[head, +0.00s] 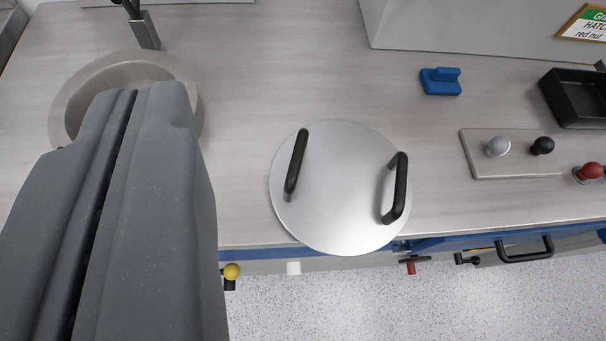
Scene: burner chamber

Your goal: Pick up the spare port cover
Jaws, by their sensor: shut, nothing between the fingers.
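A round, flat metal disc with two black bar handles, which looks like the spare port cover (340,215), lies on the steel bench in the middle of the head view. Its near edge reaches the bench's front edge. One handle stands on its left side and one on its right. My gripper (137,91) is at the left, a grey pair of fingers shut with only a thin dark seam between them. It is empty and apart from the disc. Its tips appear in front of a round metal ring or opening (185,85), hiding part of it.
A blue block (441,82) sits at the back right. A plate (515,165) with grey and black knobs, a red knob (590,172) and a black tray (575,98) are further right. A dark upright tool (143,30) stands behind the ring. Bench between ring and disc is clear.

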